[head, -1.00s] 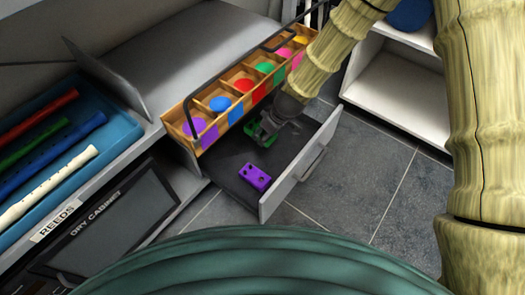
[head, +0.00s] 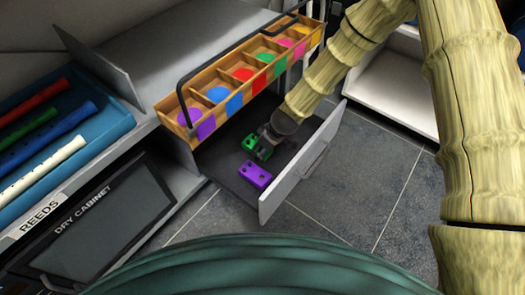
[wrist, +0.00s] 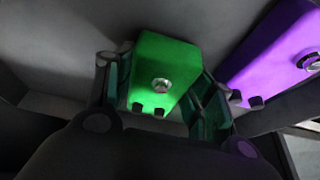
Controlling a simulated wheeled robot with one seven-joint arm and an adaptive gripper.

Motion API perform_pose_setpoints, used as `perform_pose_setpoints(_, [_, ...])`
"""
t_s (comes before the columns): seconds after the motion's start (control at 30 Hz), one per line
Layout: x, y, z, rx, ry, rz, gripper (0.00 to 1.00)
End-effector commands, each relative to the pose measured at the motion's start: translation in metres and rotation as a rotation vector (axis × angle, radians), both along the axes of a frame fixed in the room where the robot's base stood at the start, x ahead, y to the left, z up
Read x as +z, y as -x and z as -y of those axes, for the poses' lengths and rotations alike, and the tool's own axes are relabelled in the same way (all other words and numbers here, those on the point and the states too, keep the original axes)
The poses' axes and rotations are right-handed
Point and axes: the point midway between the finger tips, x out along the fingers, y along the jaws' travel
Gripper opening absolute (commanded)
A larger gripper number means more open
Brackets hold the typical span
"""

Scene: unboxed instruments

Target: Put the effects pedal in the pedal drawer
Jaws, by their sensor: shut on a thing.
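A green effects pedal (head: 249,142) is between the fingers of my gripper (head: 262,147), inside the open drawer (head: 222,174). In the wrist view the green pedal (wrist: 165,68) sits between the two fingers of my gripper (wrist: 163,100), which is shut on it. A purple pedal (head: 256,174) lies on the drawer floor just in front of the green one; it also shows at the right of the wrist view (wrist: 275,50). I cannot tell whether the green pedal touches the drawer floor.
A wooden compartment tray (head: 243,72) with coloured discs and a dark handle stands above the drawer's back. The drawer front (head: 300,165) stands out over grey floor tiles. A blue tray (head: 105,125) of recorders and a dry cabinet (head: 100,225) are at left. A white shelf (head: 392,90) is at right.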

Motion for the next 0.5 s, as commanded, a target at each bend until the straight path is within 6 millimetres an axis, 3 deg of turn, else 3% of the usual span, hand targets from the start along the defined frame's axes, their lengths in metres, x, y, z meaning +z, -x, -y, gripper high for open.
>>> perform_pose_setpoints(0.47, [-0.0074,-0.0001,-0.0004,0.0,0.0,0.0,0.22])
perform_pose_setpoints(0.5, [-0.0072,-0.0002,-0.0002,0.0,0.0,0.0,0.61])
